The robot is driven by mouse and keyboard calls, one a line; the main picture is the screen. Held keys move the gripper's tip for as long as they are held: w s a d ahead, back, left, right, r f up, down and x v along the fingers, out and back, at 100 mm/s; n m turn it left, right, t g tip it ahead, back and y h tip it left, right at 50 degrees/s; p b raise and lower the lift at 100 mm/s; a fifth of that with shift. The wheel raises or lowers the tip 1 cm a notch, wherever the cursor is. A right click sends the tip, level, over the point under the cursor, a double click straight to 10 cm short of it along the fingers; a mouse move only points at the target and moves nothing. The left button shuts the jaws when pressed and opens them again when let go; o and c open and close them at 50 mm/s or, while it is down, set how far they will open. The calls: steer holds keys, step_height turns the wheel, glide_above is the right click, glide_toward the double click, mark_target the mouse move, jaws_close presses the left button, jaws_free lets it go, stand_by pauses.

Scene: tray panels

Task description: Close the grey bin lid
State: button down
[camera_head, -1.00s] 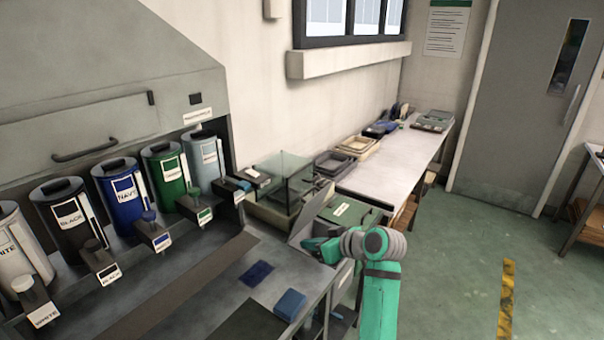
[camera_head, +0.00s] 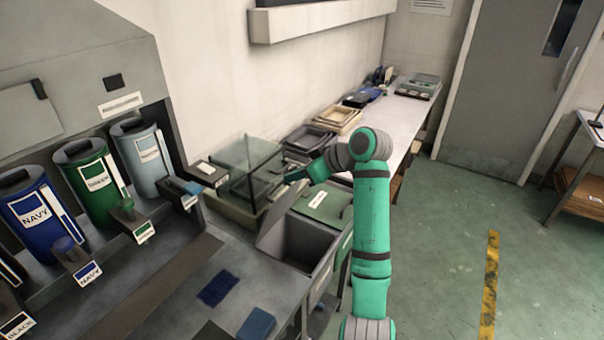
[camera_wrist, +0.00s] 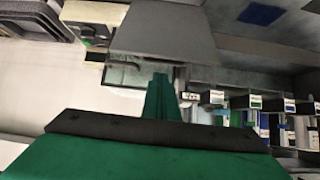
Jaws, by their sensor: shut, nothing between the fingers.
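The grey bin (camera_head: 310,250) stands at the right end of the work surface with its dark inside showing. Its grey lid (camera_head: 275,222) is open, standing up tilted at the bin's left side. In the wrist view a broad grey panel, apparently this lid (camera_wrist: 165,30), lies just beyond my fingertips. My gripper (camera_head: 293,175) is above and behind the bin, partly hidden by my arm. In the wrist view my gripper (camera_wrist: 160,78) is shut and empty, its tips close to the panel's edge; I cannot tell whether they touch.
A green-lidded bin (camera_head: 325,203) stands just behind the grey one. A clear glass box (camera_head: 247,170) is to the left of my gripper. Labelled canisters (camera_head: 92,178) line the left. A blue block (camera_head: 257,325) lies in front. The floor at right is open.

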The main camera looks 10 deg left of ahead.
mark_target(275, 190)
steer(key=a+f, duration=0.1)
steer(key=a, duration=0.1)
steer(key=a+f, duration=0.1)
steer(key=a, duration=0.1)
steer(key=a+f, duration=0.1)
steer(key=a, duration=0.1)
steer(key=shift+a+f, duration=0.1)
steer(key=shift+a, duration=0.15)
steer(key=shift+w+a+f, duration=0.1)
steer(key=shift+w+f, duration=0.05)
steer(key=shift+f, duration=0.05)
steer(key=shift+w+d+f, duration=0.15)
steer(key=shift+w+d, duration=0.05)
steer(key=shift+d, duration=0.15)
